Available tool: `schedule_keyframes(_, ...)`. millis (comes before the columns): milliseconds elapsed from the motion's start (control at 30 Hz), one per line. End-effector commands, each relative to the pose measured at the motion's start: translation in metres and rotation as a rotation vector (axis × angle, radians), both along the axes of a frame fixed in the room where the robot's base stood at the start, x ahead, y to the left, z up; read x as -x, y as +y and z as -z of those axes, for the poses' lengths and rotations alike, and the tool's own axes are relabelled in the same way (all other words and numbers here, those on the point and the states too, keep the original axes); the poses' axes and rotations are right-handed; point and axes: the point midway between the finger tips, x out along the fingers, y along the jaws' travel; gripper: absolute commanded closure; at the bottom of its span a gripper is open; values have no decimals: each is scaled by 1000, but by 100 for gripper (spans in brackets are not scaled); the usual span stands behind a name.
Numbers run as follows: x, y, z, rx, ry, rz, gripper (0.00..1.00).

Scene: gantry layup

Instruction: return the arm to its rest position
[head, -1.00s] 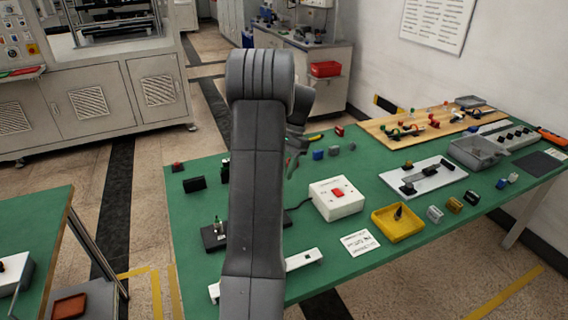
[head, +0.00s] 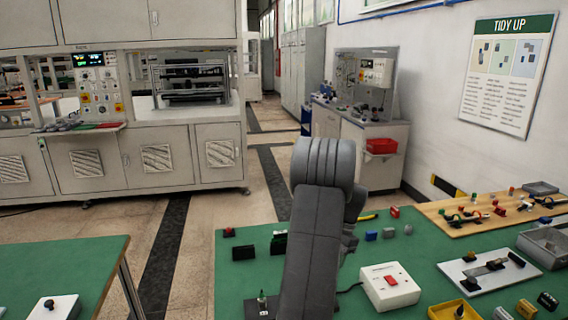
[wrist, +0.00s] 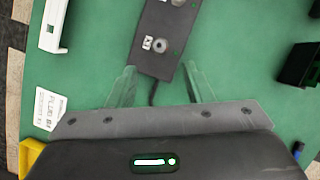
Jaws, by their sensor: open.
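My arm (head: 315,230) rises through the middle of the head view, bent at a rounded grey joint. My gripper is mostly hidden behind it there. In the wrist view my gripper (wrist: 160,88) points down over the green table, its two fingers spread apart with nothing held between them. A dark plate (wrist: 164,45) with a round post lies on the table beyond and partly between the fingers in that view; the picture does not show the height between them.
The green bench (head: 235,268) carries a white box with a red button (head: 389,288), a yellow tray (head: 455,309), a grey bin (head: 546,246) and a wooden board (head: 440,214). A white bracket (wrist: 53,28) and black block (wrist: 298,66) lie near my gripper. Another green table (head: 70,260) stands left.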

Motion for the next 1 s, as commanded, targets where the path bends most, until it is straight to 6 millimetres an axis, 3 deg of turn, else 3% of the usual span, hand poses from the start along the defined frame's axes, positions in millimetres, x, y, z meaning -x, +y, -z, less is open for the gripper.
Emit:
schedule_keyframes(200, 10, 14, 39, -2, 4, -2, 54)
schedule_keyframes(433, 16, 22, 64, -1, 2, 0, 54)
schedule_keyframes(1000, 15, 22, 65, 0, 0, -12, 54)
